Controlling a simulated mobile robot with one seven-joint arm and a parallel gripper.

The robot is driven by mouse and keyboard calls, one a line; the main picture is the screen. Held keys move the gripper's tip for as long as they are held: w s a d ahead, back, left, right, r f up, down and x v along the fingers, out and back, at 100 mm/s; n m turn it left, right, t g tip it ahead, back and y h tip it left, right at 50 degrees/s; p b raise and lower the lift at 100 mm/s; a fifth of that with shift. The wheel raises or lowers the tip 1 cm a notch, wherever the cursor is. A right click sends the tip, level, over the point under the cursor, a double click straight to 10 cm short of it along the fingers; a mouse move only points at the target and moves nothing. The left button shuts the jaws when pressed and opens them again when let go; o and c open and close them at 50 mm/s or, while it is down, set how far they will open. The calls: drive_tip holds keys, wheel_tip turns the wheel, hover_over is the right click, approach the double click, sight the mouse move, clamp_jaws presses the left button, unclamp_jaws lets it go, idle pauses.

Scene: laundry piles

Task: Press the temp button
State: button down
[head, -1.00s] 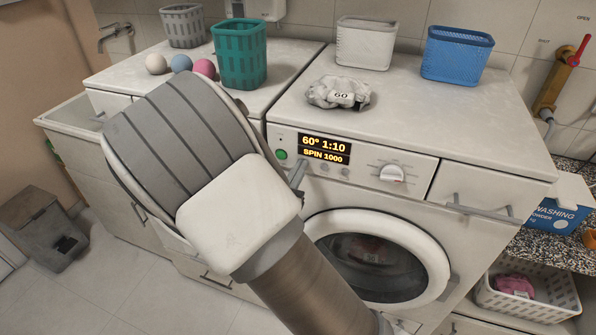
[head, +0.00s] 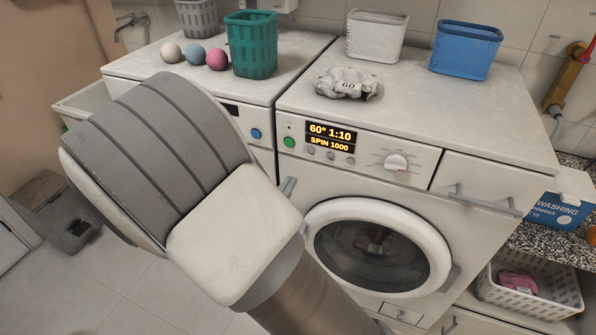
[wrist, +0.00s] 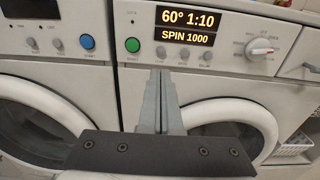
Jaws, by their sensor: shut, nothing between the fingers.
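The white washing machine (head: 400,195) has a front panel with a lit display (head: 332,137) reading "60° 1:10" and "SPIN 1000". Several small grey buttons sit in a row under it; the left one (head: 311,149) also shows in the wrist view (wrist: 168,48). Their labels are too small to read, so I cannot tell which is temp. A green button (wrist: 132,45) is left of the row. My gripper (wrist: 160,76) is shut and empty, its tips appearing below the left small button and apart from the panel. In the head view its tips (head: 288,186) show below the green button.
A white dial (wrist: 262,46) is right of the display. A second machine with a blue button (wrist: 87,42) stands to the left. A grey cloth (head: 347,84), a white basket (head: 376,38) and a blue basket (head: 464,50) sit on top. The floor in front is clear.

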drive_tip(key=shift+v, duration=1.55)
drive_tip(key=shift+w+r+p, duration=0.1)
drive_tip(key=shift+p, duration=0.3)
